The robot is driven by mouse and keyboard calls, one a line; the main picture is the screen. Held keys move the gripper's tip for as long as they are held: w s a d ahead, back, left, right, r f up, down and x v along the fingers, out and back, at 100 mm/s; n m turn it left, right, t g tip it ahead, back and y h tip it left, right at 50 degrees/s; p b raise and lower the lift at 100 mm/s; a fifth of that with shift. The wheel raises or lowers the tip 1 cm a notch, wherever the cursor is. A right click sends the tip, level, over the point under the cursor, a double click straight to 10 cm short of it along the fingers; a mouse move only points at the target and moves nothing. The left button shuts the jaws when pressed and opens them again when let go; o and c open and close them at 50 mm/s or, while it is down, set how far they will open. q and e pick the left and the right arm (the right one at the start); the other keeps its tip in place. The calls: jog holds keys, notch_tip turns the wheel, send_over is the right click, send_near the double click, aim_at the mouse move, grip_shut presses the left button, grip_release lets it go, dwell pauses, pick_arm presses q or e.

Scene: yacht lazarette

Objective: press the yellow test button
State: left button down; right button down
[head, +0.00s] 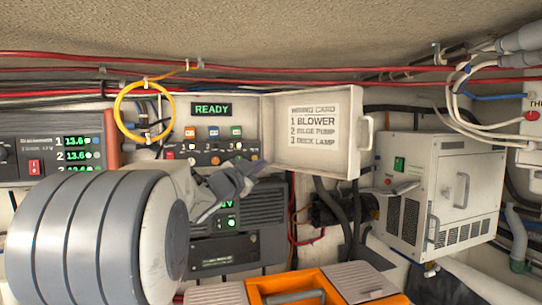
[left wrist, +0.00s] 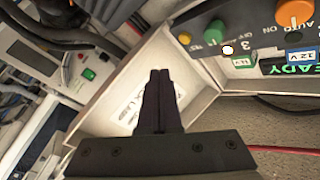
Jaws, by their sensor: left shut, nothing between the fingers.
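The yellow test button (left wrist: 185,38) shows in the left wrist view, a small round button on the grey switch panel next to the green knob (left wrist: 215,32). In the head view I cannot make it out; my gripper is in front of that part of the panel. My left gripper (head: 256,170) is shut and empty, just in front of the panel's lower right end in the head view. In the left wrist view its closed fingers (left wrist: 160,74) point toward the open white lid, with the button up and right of the tips, apart from them.
The open lid with a wiring card (head: 314,118) stands right of the panel. A READY display (head: 211,109) is lit above the switches. A yellow cable loop (head: 144,85) hangs left. A white unit (head: 440,190) stands right. An orange case (head: 320,285) is at the bottom.

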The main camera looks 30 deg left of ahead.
pick_arm(q)
jog(key=shift+w+a+p, duration=0.55)
jog(key=shift+w+a, duration=0.65)
jog(key=shift+a, duration=0.2)
jog(key=shift+w+a, duration=0.1)
dwell(1.0)
jog(key=shift+w+a, duration=0.2)
jog(key=shift+a, duration=0.05)
jog(key=shift+w+a+p, duration=0.2)
jog(key=shift+a+p, duration=0.05)
jog(key=shift+p, duration=0.05)
dwell(0.7)
dwell(0.3)
jog(key=shift+s+d+b, duration=0.4)
jog(key=shift+s+d, duration=0.1)
jog(key=shift+d, duration=0.1)
jog(key=shift+s+d+b, duration=1.05)
jog(key=shift+s+d, duration=0.6)
jog(key=shift+d, duration=0.2)
